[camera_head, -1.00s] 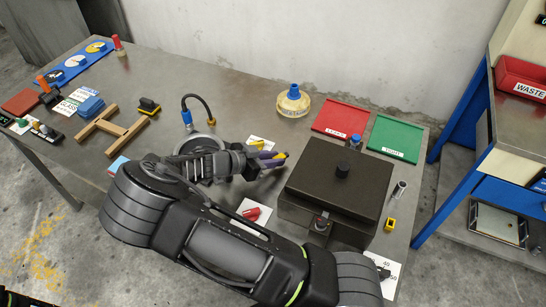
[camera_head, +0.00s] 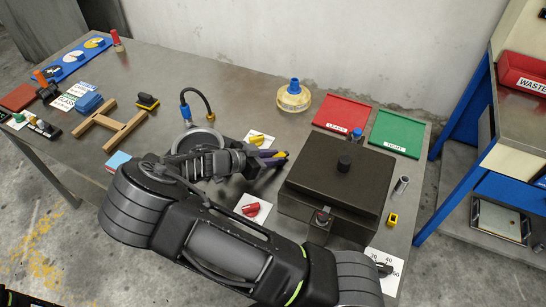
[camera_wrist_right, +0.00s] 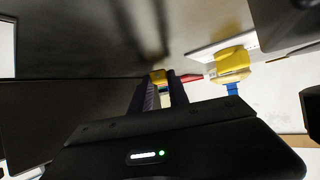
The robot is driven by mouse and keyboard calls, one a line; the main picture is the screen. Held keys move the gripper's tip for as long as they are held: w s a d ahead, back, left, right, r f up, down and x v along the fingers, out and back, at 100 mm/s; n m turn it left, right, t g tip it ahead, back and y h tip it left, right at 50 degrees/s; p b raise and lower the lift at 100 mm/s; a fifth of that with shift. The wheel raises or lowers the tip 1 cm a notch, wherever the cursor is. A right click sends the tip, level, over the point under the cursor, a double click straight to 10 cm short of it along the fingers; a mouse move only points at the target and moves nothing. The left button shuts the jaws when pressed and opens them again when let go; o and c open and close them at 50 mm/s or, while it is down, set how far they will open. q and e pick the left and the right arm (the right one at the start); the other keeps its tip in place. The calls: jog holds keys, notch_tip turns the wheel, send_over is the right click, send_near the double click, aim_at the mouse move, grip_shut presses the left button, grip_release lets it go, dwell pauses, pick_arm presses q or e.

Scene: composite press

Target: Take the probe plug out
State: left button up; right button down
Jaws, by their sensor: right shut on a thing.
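My right gripper (camera_head: 273,157) reaches rightward over the bench, left of the dark press box (camera_head: 328,189). Its purple-padded fingers are shut on a small yellow-ended piece, which I take to be the probe plug (camera_wrist_right: 158,76). The yellow end shows between the fingertips in the right wrist view; the fingers hide the rest. I cannot tell whether the plug still sits in a socket. The left gripper is not in view.
A yellow knob (camera_head: 258,139) and a red knob (camera_head: 250,209) on white cards flank the gripper. A grey ring with a blue hose fitting (camera_head: 186,113) is behind the wrist. Red (camera_head: 342,112) and green (camera_head: 399,132) trays lie at the back right.

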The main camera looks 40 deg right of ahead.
jog(key=shift+f, duration=0.1)
jog(key=c, duration=1.2)
grip_release()
jog(key=shift+a, duration=0.1)
jog(key=p+v, duration=0.1)
jog(key=v, duration=0.5)
jog(key=shift+a+r, duration=0.2)
jog(key=shift+r, duration=0.05)
jog(key=shift+a+r, duration=0.2)
jog(key=shift+a, duration=0.3)
